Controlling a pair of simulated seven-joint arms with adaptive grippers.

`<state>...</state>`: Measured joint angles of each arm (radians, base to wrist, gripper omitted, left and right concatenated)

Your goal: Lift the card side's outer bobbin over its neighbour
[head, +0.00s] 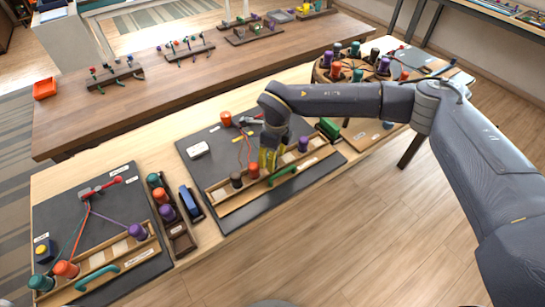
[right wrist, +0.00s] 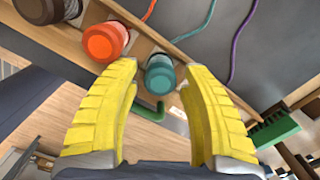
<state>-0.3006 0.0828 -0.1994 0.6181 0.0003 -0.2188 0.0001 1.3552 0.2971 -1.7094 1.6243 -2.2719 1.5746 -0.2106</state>
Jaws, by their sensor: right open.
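The middle dark board (head: 228,218) bears a wooden rack (head: 222,192) with a row of bobbins. From left to right stand a dark brown bobbin (head: 236,180), an orange bobbin (head: 253,170) and, apart at the right, a purple bobbin (head: 303,144). My right gripper (head: 269,158), with yellow fingers, hangs over the rack beside the orange bobbin. In the right wrist view its fingers are open, with a teal bobbin (right wrist: 159,77) showing between and beyond the tips. Contact cannot be told. The orange bobbin (right wrist: 104,41) is just left of the teal one. My left gripper is out of view.
A green handle (head: 283,177) runs along the rack's front. A green block (head: 329,128) is right of the purple bobbin. A second board (head: 140,278) at the left holds its own bobbins and cords. A bobbin tray (head: 180,238) and blue object (head: 190,203) stand between the boards.

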